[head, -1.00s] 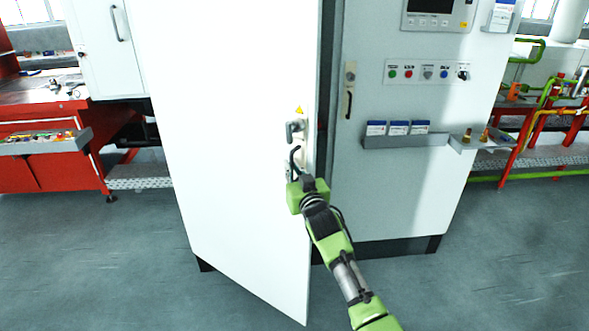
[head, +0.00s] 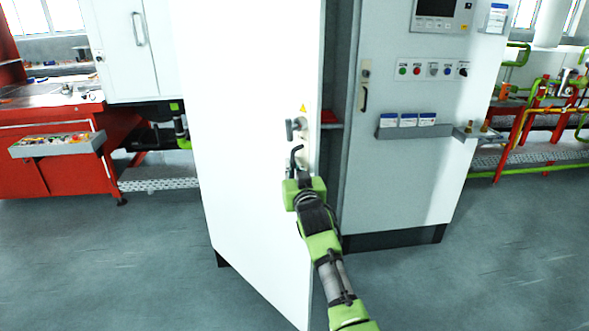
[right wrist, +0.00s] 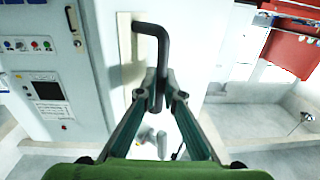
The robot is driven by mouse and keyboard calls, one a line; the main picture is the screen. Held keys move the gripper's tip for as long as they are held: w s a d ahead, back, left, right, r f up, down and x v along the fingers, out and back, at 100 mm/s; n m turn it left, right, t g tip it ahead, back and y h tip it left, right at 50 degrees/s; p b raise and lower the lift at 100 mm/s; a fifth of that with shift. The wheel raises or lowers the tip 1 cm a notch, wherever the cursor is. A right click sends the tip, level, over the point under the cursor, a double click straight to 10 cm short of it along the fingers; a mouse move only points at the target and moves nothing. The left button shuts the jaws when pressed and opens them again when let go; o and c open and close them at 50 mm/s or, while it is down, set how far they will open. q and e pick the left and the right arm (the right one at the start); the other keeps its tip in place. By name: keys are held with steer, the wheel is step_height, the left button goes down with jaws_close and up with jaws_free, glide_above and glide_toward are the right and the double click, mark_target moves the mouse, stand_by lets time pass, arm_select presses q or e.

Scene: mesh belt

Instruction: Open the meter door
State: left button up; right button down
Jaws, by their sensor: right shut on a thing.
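The white meter door (head: 250,150) stands ajar in the head view, with a gap along its right edge. It carries a dark bent handle (head: 296,156) and a grey latch (head: 295,127) above it. My right gripper (head: 293,177) is at the handle. In the right wrist view, my right gripper (right wrist: 160,92) has its fingers closed on the lower end of the dark handle (right wrist: 152,40). The fingers hide part of the handle. My left gripper is not in view.
The cabinet front (head: 405,190) with buttons stands right of the gap. A grey holder (head: 412,131) sticks out from it. A red thing (head: 329,117) shows inside the gap. A red workbench (head: 50,168) is at left. Floor (head: 110,260) is clear at front left.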

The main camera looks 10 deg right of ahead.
steer(key=c, duration=2.2)
jaws_free()
steer(key=shift+r, duration=0.1)
steer(key=shift+a, duration=0.1)
steer(key=s, duration=1.2)
steer(key=shift+d, duration=0.3)
